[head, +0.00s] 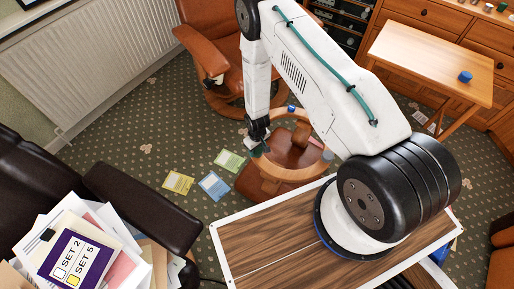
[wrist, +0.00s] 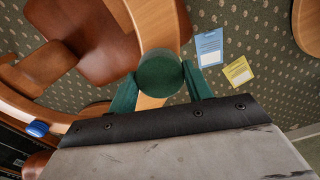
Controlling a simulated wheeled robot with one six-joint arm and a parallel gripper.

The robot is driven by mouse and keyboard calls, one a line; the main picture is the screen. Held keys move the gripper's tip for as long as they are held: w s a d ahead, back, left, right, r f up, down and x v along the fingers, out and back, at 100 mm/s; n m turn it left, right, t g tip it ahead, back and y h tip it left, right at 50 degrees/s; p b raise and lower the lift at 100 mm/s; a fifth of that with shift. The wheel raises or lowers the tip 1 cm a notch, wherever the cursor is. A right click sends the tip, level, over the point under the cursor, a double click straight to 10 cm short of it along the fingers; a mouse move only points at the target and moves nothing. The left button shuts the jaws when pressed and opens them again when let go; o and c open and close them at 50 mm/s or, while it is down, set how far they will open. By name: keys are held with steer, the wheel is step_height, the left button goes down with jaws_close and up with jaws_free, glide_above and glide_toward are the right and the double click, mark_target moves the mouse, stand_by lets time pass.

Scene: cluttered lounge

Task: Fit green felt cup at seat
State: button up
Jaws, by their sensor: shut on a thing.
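My gripper (head: 259,146) is shut on a dark green felt cup (wrist: 161,74), a short round disc between the two green fingertips in the wrist view. In the head view the cup is mostly hidden by the gripper. The cup is over or at the left part of a wooden ring (head: 287,175), which sits above brown leather stool upholstery (head: 301,140). I cannot tell whether the cup touches the ring. The ring also shows in the wrist view (wrist: 152,22). A blue cup (head: 291,108) is on its far side and a grey-blue one (head: 327,154) on its right. The seat is not clearly visible.
Green (head: 229,161), blue (head: 214,185) and yellow (head: 178,182) cards lie on the patterned carpet. A leather armchair (head: 215,60) stands behind. A small wooden table (head: 425,65) at right bears a blue piece (head: 465,77). A dark sofa (head: 140,205) with papers is at left.

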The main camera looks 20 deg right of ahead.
steer(key=shift+f, duration=0.65)
steer(key=o, duration=1)
step_height(320, 180, up, 8)
steer(key=shift+f, duration=0.1)
